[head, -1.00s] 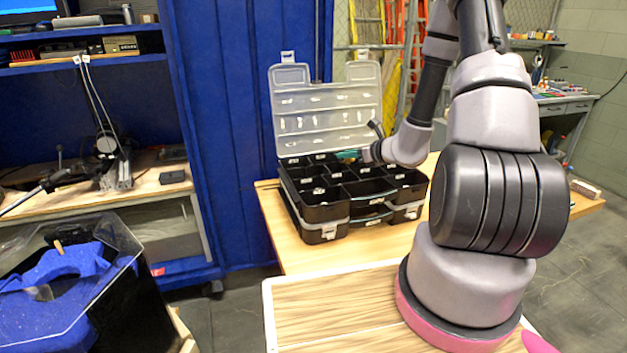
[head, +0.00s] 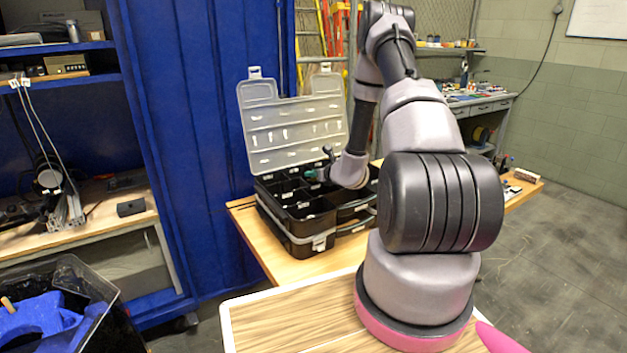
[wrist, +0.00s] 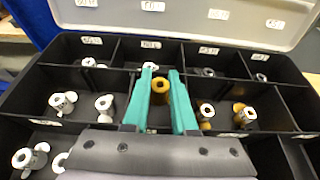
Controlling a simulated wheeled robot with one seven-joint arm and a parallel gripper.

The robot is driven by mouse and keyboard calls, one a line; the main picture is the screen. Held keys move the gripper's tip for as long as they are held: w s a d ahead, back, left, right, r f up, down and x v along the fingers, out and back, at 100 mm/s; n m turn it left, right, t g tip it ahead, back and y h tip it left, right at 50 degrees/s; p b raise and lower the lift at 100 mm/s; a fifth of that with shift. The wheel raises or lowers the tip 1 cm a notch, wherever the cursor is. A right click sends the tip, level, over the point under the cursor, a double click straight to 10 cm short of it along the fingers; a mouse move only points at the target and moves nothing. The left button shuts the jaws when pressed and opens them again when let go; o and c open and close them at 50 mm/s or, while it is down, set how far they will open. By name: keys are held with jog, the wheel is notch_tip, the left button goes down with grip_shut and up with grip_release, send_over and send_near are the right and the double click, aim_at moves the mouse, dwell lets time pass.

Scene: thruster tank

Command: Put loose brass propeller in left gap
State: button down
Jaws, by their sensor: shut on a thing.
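My gripper (head: 314,174) is over the open black organizer case (head: 312,246), partly hidden by my own arm in the head view. In the wrist view its teal fingers (wrist: 160,82) are closed around a brass propeller (wrist: 159,88), in the middle row of compartments. How high it sits above the compartment floor I cannot tell. Two other brass pieces (wrist: 243,114) stand in the compartment to the right. A clear-walled tank (head: 98,290) stands at the lower left of the head view with a blue body (head: 38,315) in it. No gap can be made out there.
White propellers (wrist: 62,102) sit in compartments on the left. The case's clear lid (head: 293,122) stands raised at the back. The case rests on a wooden table (head: 262,255). A blue cabinet (head: 200,130) is behind it. Grey floor is open at the right.

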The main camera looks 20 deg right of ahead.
jog(key=shift+f, duration=1)
jog(key=shift+f, duration=0.1)
jog(key=shift+f, duration=0.35)
jog(key=shift+s+f, duration=0.1)
jog(key=shift+f, duration=0.05)
jog(key=c, duration=1)
grip_release()
jog(key=shift+s+f, duration=0.1)
